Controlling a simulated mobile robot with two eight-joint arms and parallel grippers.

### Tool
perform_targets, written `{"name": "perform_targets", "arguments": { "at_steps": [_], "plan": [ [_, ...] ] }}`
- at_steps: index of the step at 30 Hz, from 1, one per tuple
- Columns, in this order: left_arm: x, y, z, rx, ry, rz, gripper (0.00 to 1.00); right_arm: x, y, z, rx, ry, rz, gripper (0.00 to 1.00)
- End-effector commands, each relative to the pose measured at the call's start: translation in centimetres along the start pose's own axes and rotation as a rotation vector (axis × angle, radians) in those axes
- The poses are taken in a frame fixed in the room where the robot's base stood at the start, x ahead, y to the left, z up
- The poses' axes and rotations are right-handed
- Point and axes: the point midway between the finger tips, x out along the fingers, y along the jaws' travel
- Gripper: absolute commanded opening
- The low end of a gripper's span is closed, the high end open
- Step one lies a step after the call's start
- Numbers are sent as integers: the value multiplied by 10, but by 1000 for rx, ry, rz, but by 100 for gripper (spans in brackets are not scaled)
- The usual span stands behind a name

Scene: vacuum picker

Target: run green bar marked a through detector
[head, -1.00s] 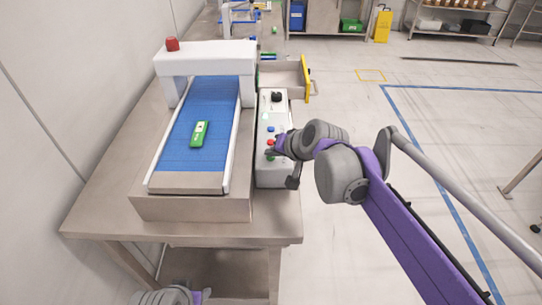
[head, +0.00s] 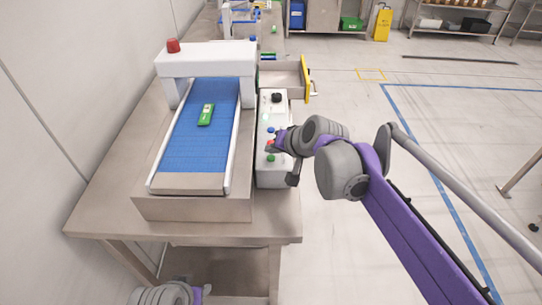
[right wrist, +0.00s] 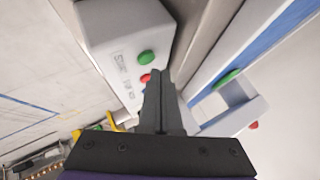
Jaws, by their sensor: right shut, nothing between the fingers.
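The green bar (head: 206,115) lies on the blue conveyor belt (head: 185,150), short of the white detector arch (head: 205,58); its marking is too small to read. It also shows in the right wrist view (right wrist: 227,78). My right gripper (head: 273,147) is shut and empty over the control box (head: 267,180), close to its red button (head: 271,141) and green button (head: 270,158). In the right wrist view, the closed fingertips (right wrist: 158,72) are beside the red button (right wrist: 145,78); I cannot tell whether they touch it. My left gripper is not in view.
A red lamp (head: 173,45) tops the arch. An open drawer with a yellow front (head: 305,79) stands beyond the control box. The steel table (head: 105,208) has bare room left of the conveyor. Open floor lies at the right.

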Motion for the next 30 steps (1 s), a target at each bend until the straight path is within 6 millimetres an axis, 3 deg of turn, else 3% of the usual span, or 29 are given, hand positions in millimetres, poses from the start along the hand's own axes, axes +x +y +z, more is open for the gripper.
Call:
{"name": "perform_targets", "arguments": {
  "at_steps": [17,30],
  "plan": [
    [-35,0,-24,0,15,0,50,-34,-25,-26,-1,1,0,0],
    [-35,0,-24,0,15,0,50,-35,-25,-25,0,0,0,0]
  ]
}}
